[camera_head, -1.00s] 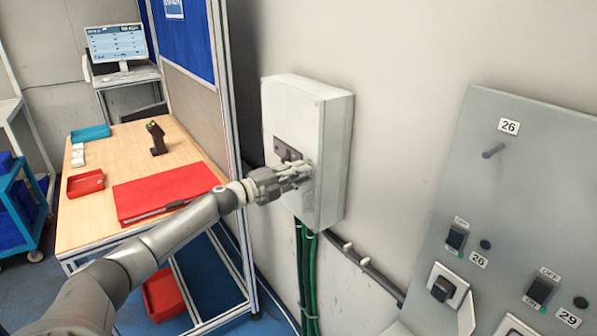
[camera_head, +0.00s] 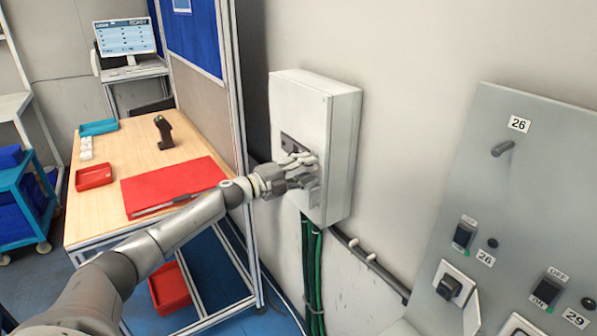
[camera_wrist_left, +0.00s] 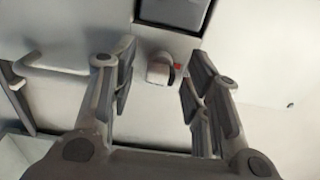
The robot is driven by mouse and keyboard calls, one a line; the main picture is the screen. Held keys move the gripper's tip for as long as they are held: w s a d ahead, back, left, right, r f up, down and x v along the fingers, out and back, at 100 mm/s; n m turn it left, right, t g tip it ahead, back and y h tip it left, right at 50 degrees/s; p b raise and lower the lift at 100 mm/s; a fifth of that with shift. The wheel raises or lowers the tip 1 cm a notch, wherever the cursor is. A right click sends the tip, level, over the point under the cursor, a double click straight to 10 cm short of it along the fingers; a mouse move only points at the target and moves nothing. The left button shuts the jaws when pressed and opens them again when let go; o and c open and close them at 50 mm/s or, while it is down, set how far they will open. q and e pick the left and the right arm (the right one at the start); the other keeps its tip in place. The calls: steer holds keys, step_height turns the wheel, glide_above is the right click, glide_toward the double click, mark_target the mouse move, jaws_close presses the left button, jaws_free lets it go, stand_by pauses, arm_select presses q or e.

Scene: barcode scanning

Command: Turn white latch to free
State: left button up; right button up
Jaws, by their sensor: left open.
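The white latch (camera_wrist_left: 158,70) is a small rounded piece on the pale front of the wall box (camera_head: 340,150), below a dark panel, with a red mark at its right side. In the left wrist view it lies between the two open fingers of my left gripper (camera_wrist_left: 157,82), with a gap visible on both sides. In the head view my left gripper (camera_head: 301,170) is at the front of the box and covers the latch. Whether any finger touches the box cannot be told. My right gripper is not in view.
Green cables (camera_head: 312,265) run down under the box. A grey panel (camera_head: 475,190) with switches stands at the right. A wooden table (camera_head: 140,150) at the left holds a scanner (camera_head: 164,133), red folder (camera_head: 175,186) and trays. A metal frame post (camera_head: 236,110) rises beside my arm.

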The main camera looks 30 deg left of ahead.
arm_select(q)
steer(key=v, duration=1.2)
steer(key=shift+f, duration=0.1)
stand_by(0.6)
